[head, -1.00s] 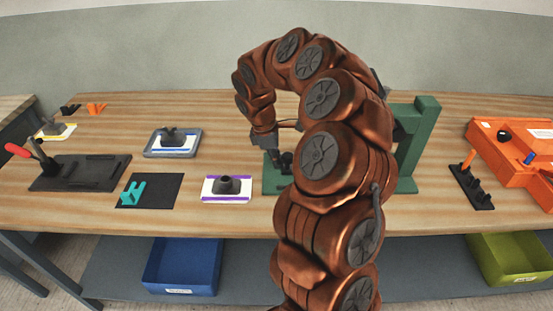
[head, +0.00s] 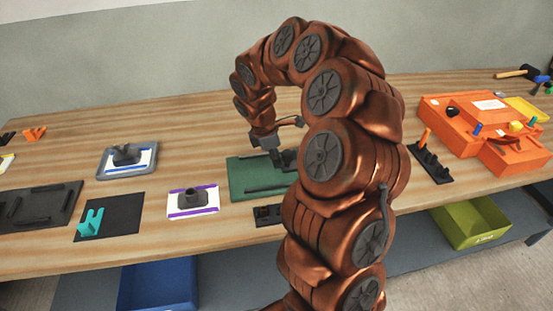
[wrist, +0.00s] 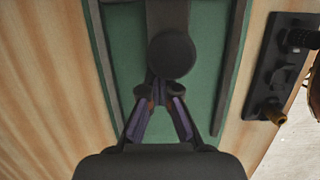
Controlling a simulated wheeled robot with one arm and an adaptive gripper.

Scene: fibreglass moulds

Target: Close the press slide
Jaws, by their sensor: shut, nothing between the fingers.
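The press has a green base (head: 243,180) with dark rails, near the middle of the bench in the head view. The base (wrist: 215,60) fills the middle of the wrist view between two dark rails. A dark slide piece with a round knob (wrist: 172,55) lies along its middle. My gripper (wrist: 163,97) is shut and empty, its purple-padded fingertips just below the knob in the picture. I cannot tell whether they touch the slide. In the head view my gripper (head: 275,153) is low over the base. My arm hides the press's right side.
A dark strip with a brass-tipped peg (wrist: 274,110) lies beside the base. A purple-edged plate (head: 207,208), a grey-framed tray (head: 104,173) and a teal bracket (head: 91,223) are left. A black peg rack (head: 432,166) and an orange machine (head: 455,130) are right.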

